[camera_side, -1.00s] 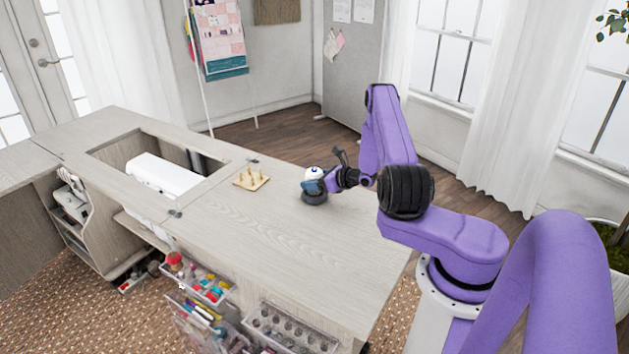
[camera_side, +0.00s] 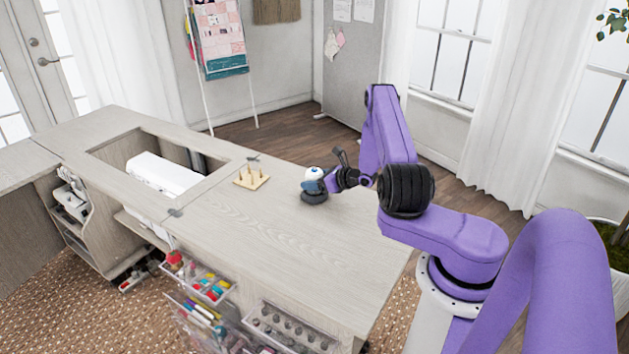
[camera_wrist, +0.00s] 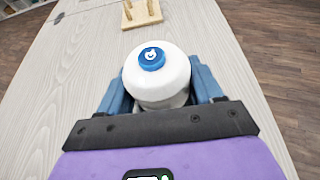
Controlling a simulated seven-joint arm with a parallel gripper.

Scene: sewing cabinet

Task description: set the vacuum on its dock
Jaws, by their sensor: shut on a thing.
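The vacuum (camera_wrist: 163,80) is a small white rounded thing with a blue button on top; it also shows in the side view (camera_side: 314,173). My gripper (camera_wrist: 161,92) is shut on it, one blue finger on each side. In the side view my gripper (camera_side: 322,184) comes at it from the right. A dark round base (camera_side: 314,197), which looks like the dock, sits on the cabinet top directly under the vacuum. The vacuum is upright over it. I cannot tell whether they touch. The wrist view does not show the base.
A wooden spool holder with pegs (camera_side: 251,178) stands on the cabinet top (camera_side: 270,230) to the left; it is also at the top of the wrist view (camera_wrist: 141,13). Further left is a recess with a white sewing machine (camera_side: 163,174). Open drawers (camera_side: 206,285) jut out at the front.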

